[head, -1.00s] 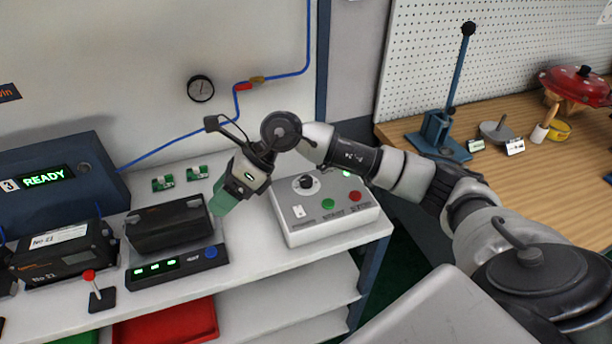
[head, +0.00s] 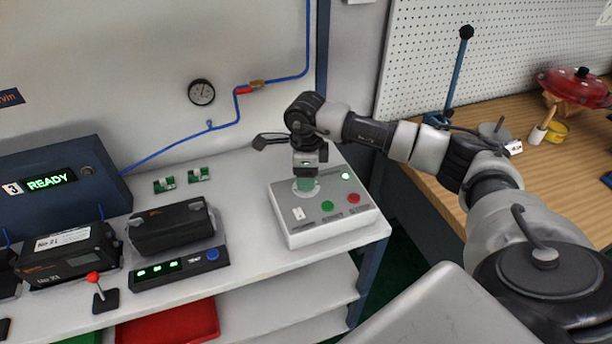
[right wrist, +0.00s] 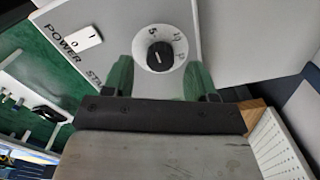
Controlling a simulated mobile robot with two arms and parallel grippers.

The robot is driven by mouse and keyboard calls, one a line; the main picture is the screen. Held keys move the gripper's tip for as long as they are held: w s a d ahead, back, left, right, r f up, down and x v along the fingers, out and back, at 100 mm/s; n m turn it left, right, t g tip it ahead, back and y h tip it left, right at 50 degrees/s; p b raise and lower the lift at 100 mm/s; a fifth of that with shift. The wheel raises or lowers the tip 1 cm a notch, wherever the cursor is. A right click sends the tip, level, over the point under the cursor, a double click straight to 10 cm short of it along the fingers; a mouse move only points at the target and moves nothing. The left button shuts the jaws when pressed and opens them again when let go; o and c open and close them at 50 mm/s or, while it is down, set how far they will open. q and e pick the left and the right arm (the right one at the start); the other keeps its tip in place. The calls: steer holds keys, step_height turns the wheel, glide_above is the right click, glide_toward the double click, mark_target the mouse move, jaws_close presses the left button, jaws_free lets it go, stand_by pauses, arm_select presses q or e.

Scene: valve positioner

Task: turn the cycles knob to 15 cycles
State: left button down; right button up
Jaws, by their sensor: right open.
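The cycles knob (right wrist: 160,55) is black with a light pointer line, on a white round dial plate. It shows in the right wrist view; the "5" is readable, other numbers are small and partly legible. The pointer's exact setting is hard to read. My right gripper (right wrist: 159,66) is open, with green fingers on either side of the knob's near side; I cannot tell if they touch it. In the head view the right gripper (head: 306,184) points down over the control box (head: 330,232) and hides the knob. My left gripper is not in view.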

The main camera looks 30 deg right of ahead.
steer(key=shift+f, duration=1.1)
steer(key=c, duration=0.9)
